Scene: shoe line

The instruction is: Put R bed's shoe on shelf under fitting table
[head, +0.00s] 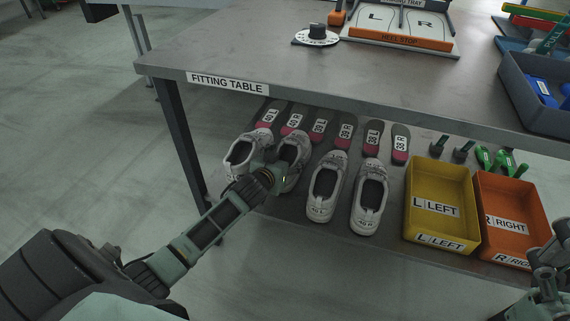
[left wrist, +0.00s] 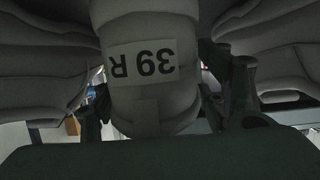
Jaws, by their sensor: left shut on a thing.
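My left gripper (head: 277,178) is shut on the heel of a white shoe (head: 293,148) at the shelf under the fitting table. In the left wrist view this shoe (left wrist: 150,25) fills the middle between the fingers, with an upside-down "39 R" label on its heel. The gripper hides part of the shoe in the head view; I cannot tell whether its sole touches the shelf (head: 394,200). The fitting table (head: 270,50) is above, its bed (head: 400,20) marked L and R with no shoe visible there. My right gripper (head: 548,275) is partly seen at the lower right.
Another white shoe (head: 238,160) is close left of the held one. Two more, a middle shoe (head: 326,190) and a right shoe (head: 368,197), stand to the right. Labelled insoles lie behind. A yellow LEFT bin (head: 410,205) and an orange RIGHT bin (head: 483,215) are farther right.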

